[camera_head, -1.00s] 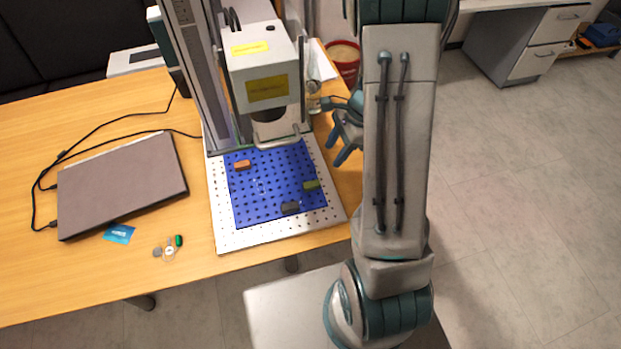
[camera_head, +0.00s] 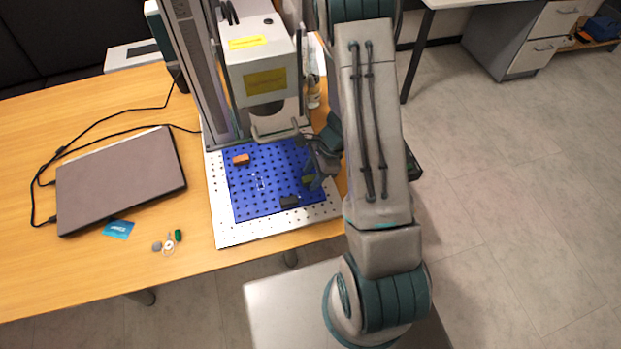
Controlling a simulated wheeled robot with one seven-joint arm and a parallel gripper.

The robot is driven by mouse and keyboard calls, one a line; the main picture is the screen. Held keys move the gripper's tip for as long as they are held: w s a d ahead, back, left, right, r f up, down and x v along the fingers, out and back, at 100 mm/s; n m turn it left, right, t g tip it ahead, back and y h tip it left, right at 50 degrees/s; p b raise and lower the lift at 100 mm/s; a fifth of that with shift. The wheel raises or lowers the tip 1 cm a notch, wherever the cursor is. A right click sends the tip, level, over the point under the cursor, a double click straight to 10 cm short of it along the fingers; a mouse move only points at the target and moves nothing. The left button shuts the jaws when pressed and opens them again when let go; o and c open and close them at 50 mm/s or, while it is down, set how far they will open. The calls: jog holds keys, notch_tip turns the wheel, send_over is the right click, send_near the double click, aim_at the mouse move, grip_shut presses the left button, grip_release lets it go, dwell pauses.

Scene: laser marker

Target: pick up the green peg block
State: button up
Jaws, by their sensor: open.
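The green peg block (camera_head: 307,179) sits near the right edge of the blue perforated plate (camera_head: 262,205), partly hidden by my gripper. My gripper (camera_head: 314,180) is open, with its fingers pointing down at or just above the green block. I cannot tell whether the fingers touch it or stand around it. An orange block (camera_head: 241,160) sits at the plate's upper left, and a dark grey block (camera_head: 289,201) sits near its front edge.
The laser marker head (camera_head: 262,75) hangs over the back of the plate, close to my gripper. A closed laptop (camera_head: 121,182), a blue card (camera_head: 118,229) and a small green item (camera_head: 178,236) lie on the wooden table (camera_head: 80,280) to the left.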

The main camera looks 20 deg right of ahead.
aim_at(305, 179)
jog(key=shift+f, duration=0.1)
grip_shut()
dwell(0.3)
notch_tip(305, 179, up, 4)
jog(key=shift+w+f, duration=0.1)
jog(key=s+d+r+b, duration=0.1)
jog(key=s+d+r, duration=0.6)
jog(key=d, duration=0.2)
jog(key=shift+s, duration=0.15)
